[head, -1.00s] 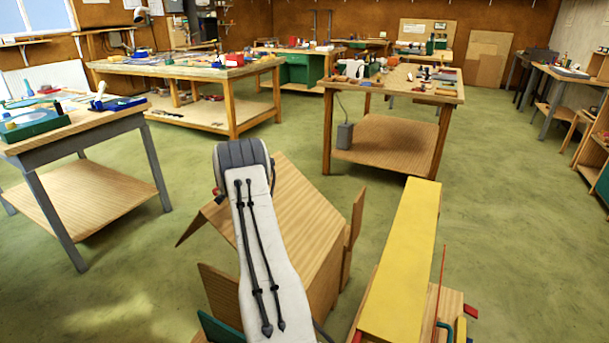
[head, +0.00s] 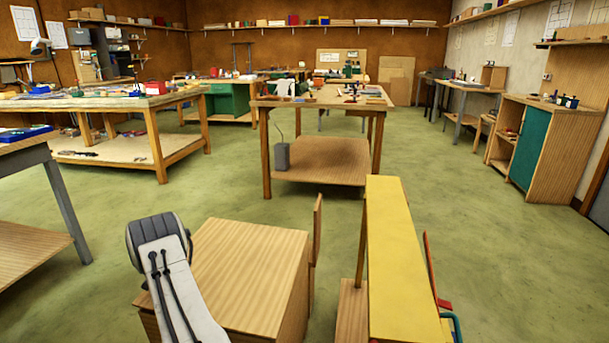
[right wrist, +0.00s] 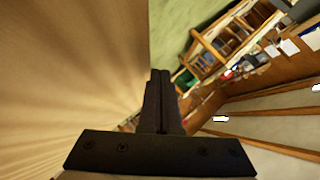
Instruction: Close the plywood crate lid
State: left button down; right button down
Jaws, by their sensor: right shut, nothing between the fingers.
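The plywood crate (head: 290,310) stands low at the front, left of centre in the head view. Its lid (head: 250,262) shows as a broad, nearly level panel over it; a small gap at the edge cannot be judged. A grey and white arm link of mine covers the crate's left part. My right gripper (right wrist: 160,78) is shut and empty in the right wrist view. A pale wooden panel (right wrist: 70,70) fills the left of that view, close beside the fingers; I cannot tell whether they touch it. My left gripper is in neither view.
A narrow plywood upright (head: 317,242) stands at the crate's right side. A long yellow-topped stand (head: 402,255) is just to the right, with red and teal parts. Workbenches (head: 325,160) stand beyond. Green floor (head: 490,230) is open at the right.

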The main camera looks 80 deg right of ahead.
jog(key=shift+w+a+f+b, duration=0.1)
jog(key=shift+f+b, duration=0.15)
jog(key=shift+f, duration=0.35)
jog(key=shift+w+a+f+b, duration=0.1)
jog(key=shift+f+b, duration=0.15)
jog(key=shift+f, duration=0.4)
jog(key=shift+s, duration=0.1)
notch_tip(320, 180, up, 5)
jog(key=p, duration=0.3)
jog(key=shift+r, duration=0.2)
jog(key=a+r, duration=0.6)
jog(key=a, duration=0.1)
jog(key=shift+p, duration=0.45)
jog(key=shift+a, duration=0.1)
